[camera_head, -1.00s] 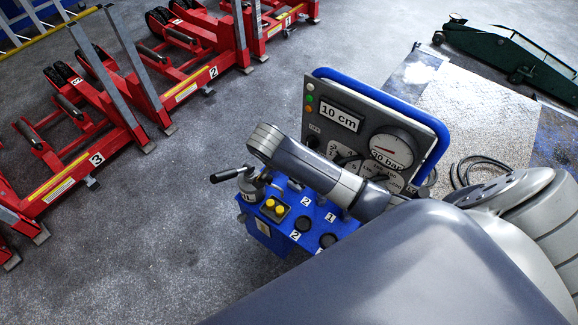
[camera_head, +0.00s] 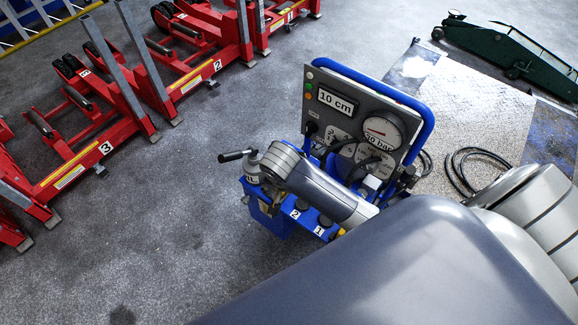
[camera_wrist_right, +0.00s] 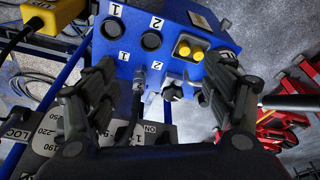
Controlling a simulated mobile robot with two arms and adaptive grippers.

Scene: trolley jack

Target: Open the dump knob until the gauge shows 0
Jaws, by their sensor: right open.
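The gauge (camera_head: 383,131) is a round white dial on the upright grey panel (camera_head: 327,120). Its label looks like "30 bar", and a red needle shows. A black knob with a pale top (camera_wrist_right: 172,90), possibly the dump knob, is on the blue control unit (camera_wrist_right: 120,55) in the right wrist view. My right gripper (camera_wrist_right: 160,66) is open, with one dark finger on each side of this knob and a gap to it. In the head view my right arm covers much of the blue unit, and I cannot make out the knob there. My left gripper is not in view.
A black lever handle (camera_head: 237,155) sticks out left of the blue unit. Two yellow buttons (camera_wrist_right: 189,50) and black round knobs (camera_wrist_right: 151,40) are near the fingers. Red stands (camera_head: 105,125) are at the left; a green trolley jack (camera_head: 510,50) is at upper right. Grey floor is free at lower left.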

